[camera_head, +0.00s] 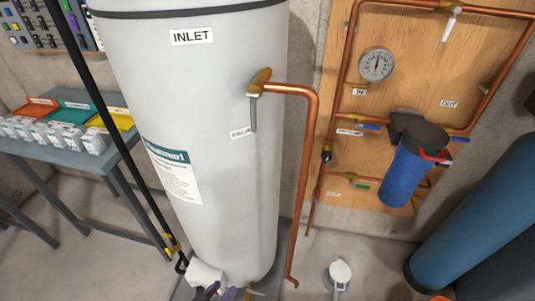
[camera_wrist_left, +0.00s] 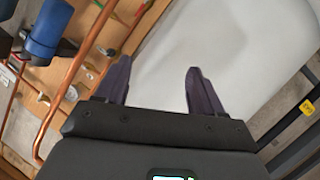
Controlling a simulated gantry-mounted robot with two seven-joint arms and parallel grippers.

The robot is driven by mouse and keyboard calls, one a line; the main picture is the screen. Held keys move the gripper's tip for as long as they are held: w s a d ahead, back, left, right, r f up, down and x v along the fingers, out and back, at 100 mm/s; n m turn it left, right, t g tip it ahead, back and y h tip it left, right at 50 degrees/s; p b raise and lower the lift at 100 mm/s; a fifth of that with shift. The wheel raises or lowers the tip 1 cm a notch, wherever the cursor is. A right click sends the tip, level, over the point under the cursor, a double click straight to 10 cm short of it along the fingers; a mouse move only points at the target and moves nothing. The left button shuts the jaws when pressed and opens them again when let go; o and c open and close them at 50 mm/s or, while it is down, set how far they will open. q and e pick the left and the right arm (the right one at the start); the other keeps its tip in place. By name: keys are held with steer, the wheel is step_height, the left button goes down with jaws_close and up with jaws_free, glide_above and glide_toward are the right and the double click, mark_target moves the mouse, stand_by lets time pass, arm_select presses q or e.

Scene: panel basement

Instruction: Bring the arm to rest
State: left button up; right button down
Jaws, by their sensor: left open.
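My left gripper (camera_head: 219,291) shows at the bottom edge of the head view, its dark purple fingers in front of the tank's foot. Most of it is cut off there. In the left wrist view the gripper (camera_wrist_left: 158,68) has its two fingers spread apart with nothing between them. The tall white tank (camera_head: 205,120), labelled INLET, fills the middle of the head view. In the left wrist view, the tank (camera_wrist_left: 245,45) lies beyond the fingers. I cannot tell how near the fingertips are to it. My right gripper is in neither view.
A copper pipe (camera_head: 306,180) runs down the tank's right side. A wooden board (camera_head: 420,75) carries a gauge (camera_head: 376,65) and a blue filter (camera_head: 404,172). A blue cylinder (camera_head: 480,215) stands at right. A grey table (camera_head: 60,153) with small boxes stands at left. A white-capped pipe (camera_head: 340,271) rises from the floor.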

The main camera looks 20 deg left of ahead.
arm_select(q)
steer(key=s+d+r+m+g+p, duration=0.1)
steer(key=d+r+m+g+p, duration=0.15)
steer(key=r, duration=0.55)
steer(key=d+r+m+g+p, duration=0.15)
steer(key=d+r, duration=0.25)
steer(key=r, duration=0.4)
steer(key=s+a+r+m+g+y, duration=0.1)
steer(key=s+r+g+y, duration=0.15)
steer(key=s+g, duration=0.55)
step_height(320, 180, up, 38)
steer(key=s+m+t+p, duration=0.1)
steer(key=s+p, duration=0.1)
steer(key=p, duration=3.5)
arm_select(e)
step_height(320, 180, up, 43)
arm_select(q)
step_height(320, 180, down, 75)
steer(key=b, duration=7.4)
steer(key=shift+a+b, duration=0.25)
steer(key=shift+b, duration=0.1)
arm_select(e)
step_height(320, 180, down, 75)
arm_select(q)
steer(key=shift+s+h, duration=0.1)
steer(key=shift+h, duration=0.15)
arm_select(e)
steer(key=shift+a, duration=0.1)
